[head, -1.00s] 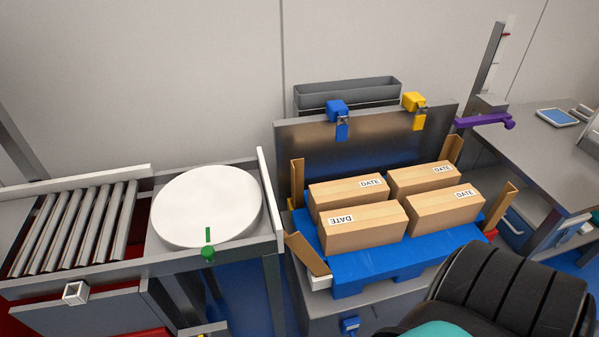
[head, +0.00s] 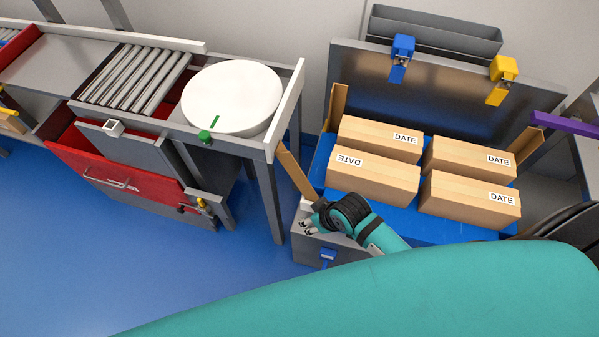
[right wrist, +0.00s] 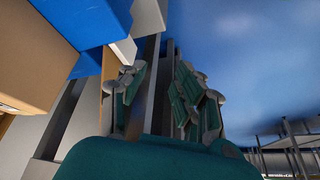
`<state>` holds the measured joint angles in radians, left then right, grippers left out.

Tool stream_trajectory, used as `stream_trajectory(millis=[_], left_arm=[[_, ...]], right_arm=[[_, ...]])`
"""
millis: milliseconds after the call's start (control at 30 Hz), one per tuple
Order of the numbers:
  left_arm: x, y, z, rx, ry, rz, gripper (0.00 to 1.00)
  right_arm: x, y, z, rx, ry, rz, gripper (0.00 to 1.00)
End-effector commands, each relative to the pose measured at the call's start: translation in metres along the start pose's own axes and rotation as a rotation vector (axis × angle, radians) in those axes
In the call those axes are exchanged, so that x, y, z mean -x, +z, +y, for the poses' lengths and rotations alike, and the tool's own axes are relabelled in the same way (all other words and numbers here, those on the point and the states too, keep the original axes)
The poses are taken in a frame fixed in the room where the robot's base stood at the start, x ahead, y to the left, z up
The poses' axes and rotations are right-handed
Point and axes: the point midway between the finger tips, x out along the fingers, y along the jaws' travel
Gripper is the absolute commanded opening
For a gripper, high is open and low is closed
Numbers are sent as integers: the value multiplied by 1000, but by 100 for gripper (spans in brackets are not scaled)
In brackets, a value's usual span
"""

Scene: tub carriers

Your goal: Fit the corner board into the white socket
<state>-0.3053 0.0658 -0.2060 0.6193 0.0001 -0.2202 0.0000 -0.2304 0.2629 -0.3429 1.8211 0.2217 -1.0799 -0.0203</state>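The tan corner board (head: 296,172) leans outward to the left at the pallet's front left corner. Its lower end is at the white socket (head: 305,204); whether it sits inside cannot be told. My right gripper (head: 308,226) is just in front of and below the socket, fingers pointing left. In the right wrist view its two fingers (right wrist: 158,95) are spread apart with nothing held between them. A narrow tan strip (right wrist: 106,108), probably the board, shows beside the left finger there. My left gripper is not in view.
Several cartons (head: 373,177) labelled DATE stand on the blue pallet (head: 430,229). Other corner boards stand at the back left (head: 337,106) and back right (head: 527,144). A white turntable (head: 232,97) and its grey frame are close on the left. My teal arm covers the front right.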

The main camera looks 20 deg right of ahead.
Motion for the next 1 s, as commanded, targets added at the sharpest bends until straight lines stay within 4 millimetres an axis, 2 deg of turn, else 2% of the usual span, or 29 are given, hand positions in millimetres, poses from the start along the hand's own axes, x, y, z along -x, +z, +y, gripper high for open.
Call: stream_trajectory(millis=[33,100,267,400,500,733,900,1000], left_arm=[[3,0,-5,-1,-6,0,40],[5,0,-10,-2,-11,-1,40],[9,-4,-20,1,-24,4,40],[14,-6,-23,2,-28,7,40],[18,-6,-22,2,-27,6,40],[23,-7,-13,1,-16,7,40],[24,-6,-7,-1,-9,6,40],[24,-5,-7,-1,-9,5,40]], right_arm=[[12,-30,-2,54,-20,41,32],[23,-60,-8,119,-57,78,32],[52,-117,-17,286,-133,134,32],[88,-154,-10,450,-183,129,32],[117,-166,10,535,-202,83,32],[173,-165,62,555,-217,-33,32],[190,-160,78,528,-226,-66,32],[182,-158,78,523,-230,-71,32]])
